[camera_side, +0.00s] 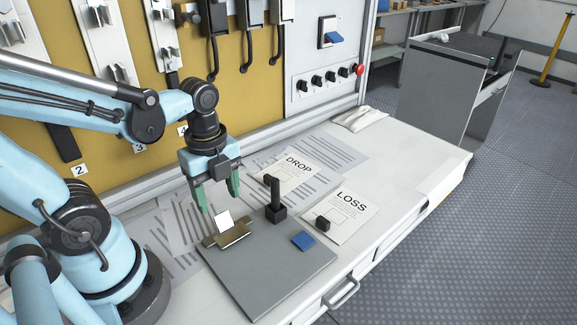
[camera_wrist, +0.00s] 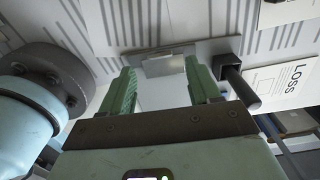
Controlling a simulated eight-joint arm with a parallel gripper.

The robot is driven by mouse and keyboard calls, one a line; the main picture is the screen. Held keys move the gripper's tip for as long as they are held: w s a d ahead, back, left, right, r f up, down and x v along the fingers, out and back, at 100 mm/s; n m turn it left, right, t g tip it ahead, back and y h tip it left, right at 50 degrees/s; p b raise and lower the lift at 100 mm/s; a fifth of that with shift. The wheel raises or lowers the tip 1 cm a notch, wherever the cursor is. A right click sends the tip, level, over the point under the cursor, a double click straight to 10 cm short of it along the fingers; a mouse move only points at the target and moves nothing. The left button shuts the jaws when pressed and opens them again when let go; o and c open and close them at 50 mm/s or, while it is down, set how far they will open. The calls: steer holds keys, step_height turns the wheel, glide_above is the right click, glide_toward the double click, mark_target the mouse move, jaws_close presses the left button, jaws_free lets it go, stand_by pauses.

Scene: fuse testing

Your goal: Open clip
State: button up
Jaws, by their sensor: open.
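A brownish metal clip-like block (camera_side: 232,237) sits at the back left of the grey plate (camera_side: 270,275). A small white piece (camera_side: 223,220) stands tilted at it; I cannot tell how the two join. My gripper (camera_side: 219,202) points down just above and behind the white piece, its two green fingers apart and apparently empty. In the wrist view, my gripper (camera_wrist: 160,70) shows its open fingers on either side of a pale area, with the metal block (camera_wrist: 164,65) beyond it. Contact is not visible. A black upright post on a square base (camera_side: 276,207) stands to the right.
A blue flat block (camera_side: 303,240) lies on the plate's right side. Sheets marked DROP (camera_side: 300,165) and LOSS (camera_side: 352,205) lie behind and right, each with a small black part. A yellow panel with switches stands behind.

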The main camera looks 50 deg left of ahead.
mark_target(221, 214)
steer(key=shift+f, duration=2.25)
steer(key=shift+c, duration=0.3)
steer(key=c, duration=1)
